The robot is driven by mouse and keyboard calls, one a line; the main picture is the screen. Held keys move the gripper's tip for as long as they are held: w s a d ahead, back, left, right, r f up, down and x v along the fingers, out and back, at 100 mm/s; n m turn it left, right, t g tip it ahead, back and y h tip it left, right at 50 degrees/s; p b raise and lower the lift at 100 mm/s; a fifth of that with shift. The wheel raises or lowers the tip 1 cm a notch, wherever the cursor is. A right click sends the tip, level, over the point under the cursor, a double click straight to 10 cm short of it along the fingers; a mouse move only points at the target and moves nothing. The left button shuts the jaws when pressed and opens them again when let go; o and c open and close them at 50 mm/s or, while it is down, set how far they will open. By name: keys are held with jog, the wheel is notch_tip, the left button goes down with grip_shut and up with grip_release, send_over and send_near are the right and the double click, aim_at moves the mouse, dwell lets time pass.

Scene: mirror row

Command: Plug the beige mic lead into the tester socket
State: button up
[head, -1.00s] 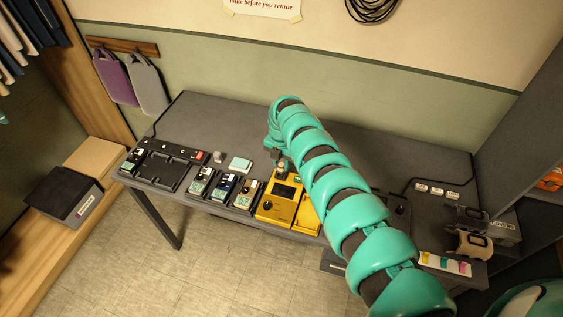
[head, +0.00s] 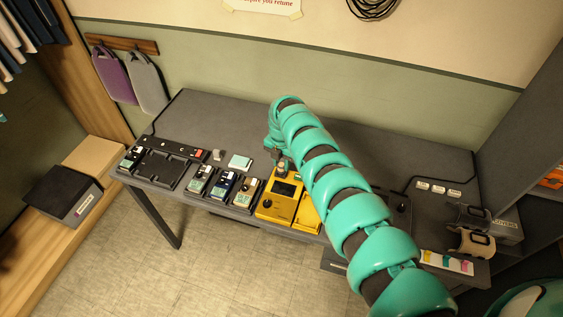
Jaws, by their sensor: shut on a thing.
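The yellow tester (head: 268,208) stands at the front edge of the table, with a dark screen and a black knob on top. My gripper (head: 281,164) points down at the tester's back edge, at the end of my teal arm. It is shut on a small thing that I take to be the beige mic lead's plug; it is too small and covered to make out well. The tester socket does not show clearly. I cannot tell whether the plug touches it.
Several small packs (head: 222,186) stand left of the tester, beside a black tray (head: 165,168). A pale teal block (head: 240,162) lies behind them. A beige holder (head: 472,243) and a grey holder (head: 472,216) stand at the right. The table's back left is clear.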

jog(key=shift+f, duration=0.15)
jog(key=o, duration=1.1)
jog(key=shift+w+r+p, duration=0.1)
jog(key=shift+r+p, duration=0.8)
jog(key=shift+r, duration=0.95)
notch_tip(320, 180, up, 14)
jog(key=b, duration=0.4)
jog(key=shift+f, duration=0.1)
